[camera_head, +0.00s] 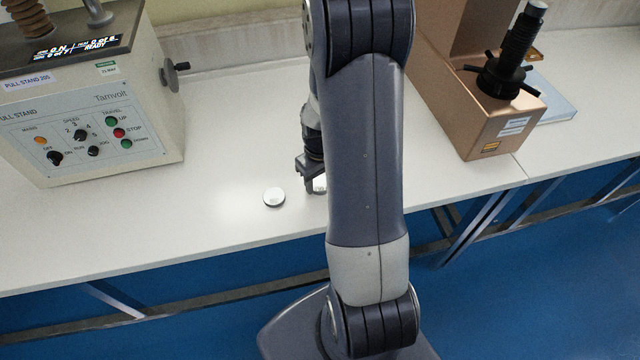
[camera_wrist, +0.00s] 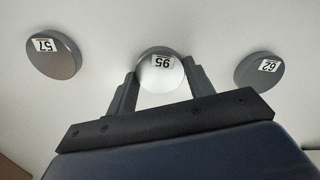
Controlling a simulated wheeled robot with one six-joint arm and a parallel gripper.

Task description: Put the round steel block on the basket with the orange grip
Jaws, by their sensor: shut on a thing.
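Three round steel blocks lie on the pale bench top in the wrist view, each with a small white number label. The middle steel block (camera_wrist: 162,80) is between the fingers of my gripper (camera_wrist: 160,70), which is shut on it. The left block (camera_wrist: 54,55) and the right block (camera_wrist: 259,71) lie apart from the fingers. In the head view my gripper (camera_head: 314,185) is low over the bench, with a bright piece of a block showing at it, partly hidden by my arm. One loose block (camera_head: 274,197) lies just left of it. No basket with an orange grip shows.
A pull-stand tester (camera_head: 95,115) with a control panel stands on the left of the bench. A copper-coloured machine (camera_head: 490,125) with a black handwheel stands on the right. The bench (camera_head: 230,120) between them is mostly clear; its front edge is close to the blocks.

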